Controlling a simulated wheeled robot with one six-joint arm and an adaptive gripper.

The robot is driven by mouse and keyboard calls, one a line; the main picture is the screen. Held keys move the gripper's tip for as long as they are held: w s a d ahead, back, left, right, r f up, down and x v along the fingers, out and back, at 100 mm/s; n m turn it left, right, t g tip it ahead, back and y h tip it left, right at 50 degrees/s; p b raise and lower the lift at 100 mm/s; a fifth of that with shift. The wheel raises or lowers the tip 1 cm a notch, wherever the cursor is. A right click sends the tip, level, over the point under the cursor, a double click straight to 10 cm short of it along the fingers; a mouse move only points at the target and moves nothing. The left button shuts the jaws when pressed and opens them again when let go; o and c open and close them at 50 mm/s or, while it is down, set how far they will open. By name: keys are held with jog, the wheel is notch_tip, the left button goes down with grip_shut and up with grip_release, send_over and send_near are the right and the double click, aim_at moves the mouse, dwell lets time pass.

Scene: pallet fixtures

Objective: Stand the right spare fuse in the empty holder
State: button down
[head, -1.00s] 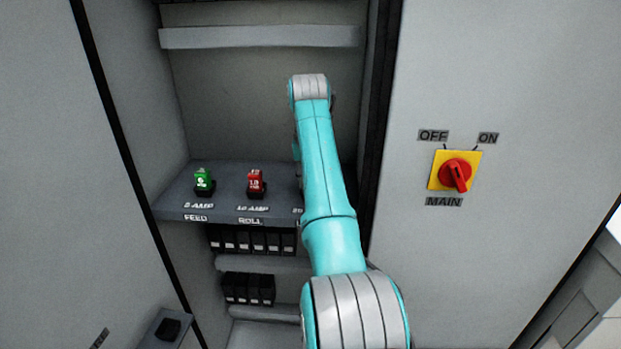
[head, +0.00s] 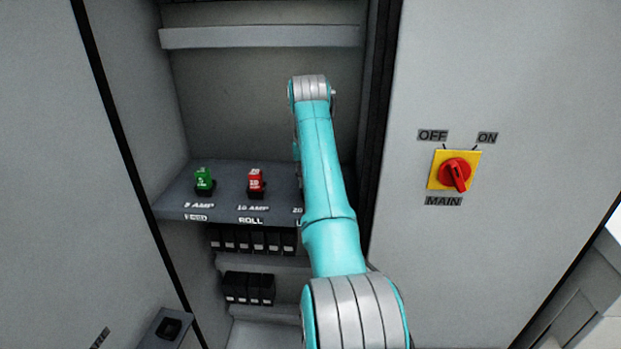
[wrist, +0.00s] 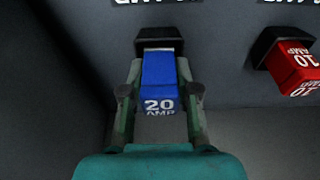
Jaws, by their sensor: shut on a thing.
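In the wrist view a blue fuse (wrist: 158,82) marked 20 AMP is between the fingers of my gripper (wrist: 160,100). My gripper is shut on it. The fuse's far end meets a black holder (wrist: 163,37) on the grey shelf; how deep it sits in the holder I cannot tell. In the head view my arm hides the gripper, the blue fuse and this holder.
On the shelf (head: 225,205) a green fuse (head: 204,178) stands in the 5 AMP holder and a red fuse (head: 255,180) in the 10 AMP holder. The red fuse is close to my gripper's right in the wrist view (wrist: 292,68). Cabinet walls flank the shelf. A red main switch (head: 456,173) is at right.

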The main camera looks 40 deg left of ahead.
jog(key=c, duration=0.9)
grip_release()
notch_tip(320, 180, down, 2)
jog(key=shift+s+d+f, duration=0.1)
jog(key=shift+s, duration=0.05)
jog(key=shift+o, duration=0.7)
jog(key=a+v, duration=0.1)
jog(key=v, duration=1.1)
jog(key=shift+w+d+r, duration=0.2)
jog(key=shift+w+r, duration=0.05)
